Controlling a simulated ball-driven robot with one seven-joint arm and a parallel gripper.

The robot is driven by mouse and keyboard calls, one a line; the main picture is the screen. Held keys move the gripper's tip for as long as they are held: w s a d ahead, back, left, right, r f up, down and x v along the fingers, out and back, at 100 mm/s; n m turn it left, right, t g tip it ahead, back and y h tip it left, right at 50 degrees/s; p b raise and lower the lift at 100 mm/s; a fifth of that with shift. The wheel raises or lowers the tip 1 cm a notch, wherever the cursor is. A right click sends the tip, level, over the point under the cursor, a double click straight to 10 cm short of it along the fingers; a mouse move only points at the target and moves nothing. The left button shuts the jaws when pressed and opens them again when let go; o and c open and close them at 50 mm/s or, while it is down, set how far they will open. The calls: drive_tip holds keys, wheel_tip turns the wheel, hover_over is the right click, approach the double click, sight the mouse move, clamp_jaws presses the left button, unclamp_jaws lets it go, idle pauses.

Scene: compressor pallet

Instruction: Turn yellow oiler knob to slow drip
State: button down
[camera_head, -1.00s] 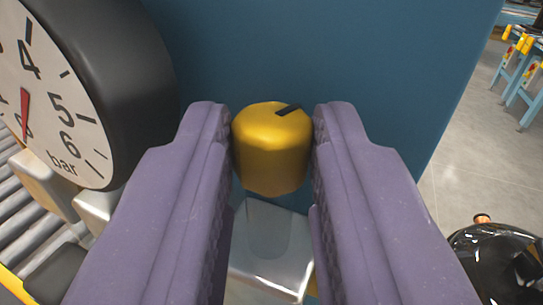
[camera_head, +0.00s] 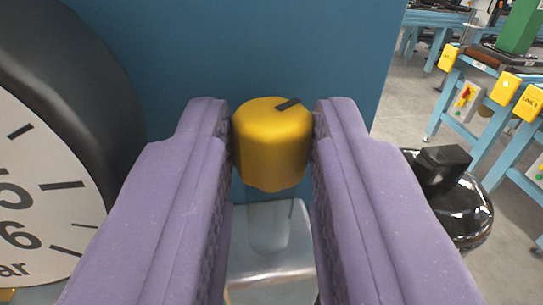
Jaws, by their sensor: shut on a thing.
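The yellow oiler knob (camera_head: 271,147) is a short cylinder with a dark pointer mark on its top, and the mark points to the upper right. My gripper (camera_head: 272,140) is shut on the knob, with one purple finger against its left side and one against its right. Below the knob, between the fingers, is a clear or silvery oiler body (camera_head: 270,240). The fingers hide its sides.
A large black-rimmed pressure gauge (camera_head: 50,190) stands close on the left. A blue panel (camera_head: 235,50) is behind the knob. A glossy black round part (camera_head: 460,215) is at the right. Farther right are blue-legged conveyors (camera_head: 480,95) and open grey floor (camera_head: 395,115).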

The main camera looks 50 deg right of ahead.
drive_tip(key=shift+w+m+g+h+p, duration=0.1)
drive_tip(key=shift+m+g+h+p, duration=0.2)
drive_tip(key=shift+m+g+h, duration=0.25)
drive_tip(key=c, duration=0.9)
unclamp_jaws()
drive_tip(key=shift+r, duration=0.1)
drive_tip(key=shift+a, duration=0.1)
